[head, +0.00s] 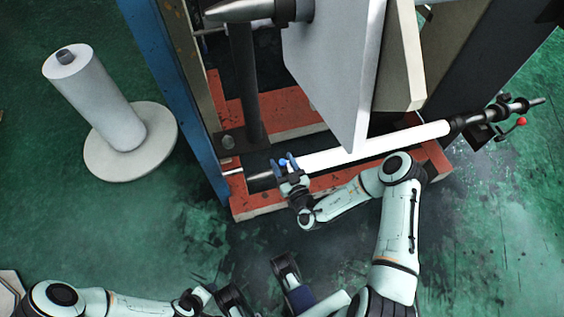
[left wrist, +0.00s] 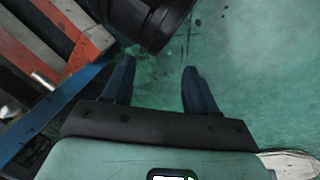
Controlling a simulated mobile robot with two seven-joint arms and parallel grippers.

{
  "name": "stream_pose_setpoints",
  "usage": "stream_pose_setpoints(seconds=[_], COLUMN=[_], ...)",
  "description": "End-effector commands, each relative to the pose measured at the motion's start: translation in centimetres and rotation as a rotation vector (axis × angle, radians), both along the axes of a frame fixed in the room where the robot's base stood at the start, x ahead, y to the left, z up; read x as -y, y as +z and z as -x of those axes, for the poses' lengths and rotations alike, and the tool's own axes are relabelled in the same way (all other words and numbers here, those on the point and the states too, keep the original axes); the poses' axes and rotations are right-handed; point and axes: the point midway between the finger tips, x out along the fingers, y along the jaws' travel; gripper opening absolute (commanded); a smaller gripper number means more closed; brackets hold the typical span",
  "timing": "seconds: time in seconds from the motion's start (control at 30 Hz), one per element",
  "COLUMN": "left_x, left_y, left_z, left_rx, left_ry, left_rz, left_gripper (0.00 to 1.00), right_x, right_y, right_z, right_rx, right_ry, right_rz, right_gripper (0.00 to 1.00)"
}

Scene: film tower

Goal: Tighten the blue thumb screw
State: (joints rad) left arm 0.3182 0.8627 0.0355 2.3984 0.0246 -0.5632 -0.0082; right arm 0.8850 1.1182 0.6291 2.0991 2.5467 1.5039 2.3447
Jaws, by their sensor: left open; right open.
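The blue thumb screw (head: 283,162) is a small bright blue knob near the left end of the lower shaft, beside the white roll (head: 375,147). My right gripper (head: 282,160) is open at the lower shaft, with its dark blue fingers either side of the knob. I cannot tell whether they touch it. My left gripper (left wrist: 157,85) is open and empty in the left wrist view, over green floor. In the head view the left arm is low at the left, away from the shaft.
A red frame base (head: 270,203) and blue post (head: 180,90) surround the shaft. Large pale panels (head: 330,70) hang above it. A white roll on a round base (head: 105,100) stands at left. Green floor is open at lower left.

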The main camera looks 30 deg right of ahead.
Motion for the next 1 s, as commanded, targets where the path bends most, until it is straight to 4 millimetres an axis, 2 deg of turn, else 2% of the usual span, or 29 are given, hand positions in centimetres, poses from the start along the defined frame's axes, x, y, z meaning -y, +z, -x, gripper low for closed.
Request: stream_pose_setpoints(seconds=[0.37, 0.5, 0.53, 0.77, 1.0], left_x=[-0.1, -0.1, -0.1, 0.0, 1.0], left_y=[-0.1, -0.1, -0.1, 0.1, 1.7], left_z=[-0.2, -0.2, -0.2, 0.0, 1.9], left_rx=[0.006, 0.006, 0.006, -0.001, -0.048], left_ry=[0.003, 0.002, 0.002, 0.000, -0.020], left_rz=[-0.002, -0.003, -0.003, 0.000, 0.024], left_gripper=[0.58, 0.58, 0.58, 0.58, 0.58], right_x=[0.1, 0.1, 0.1, 0.1, 0.0], right_y=[0.1, 0.0, 0.0, 0.1, 0.3], right_z=[-0.6, -0.6, -0.6, -0.6, -0.6], right_rx=[0.000, 0.000, 0.000, 0.000, 0.004], right_ry=[-0.001, -0.001, -0.001, -0.012, -0.100], right_rz=[-0.001, -0.001, -0.001, -0.002, -0.007], right_gripper=[0.53, 0.07, 0.03, 0.03, 0.03])
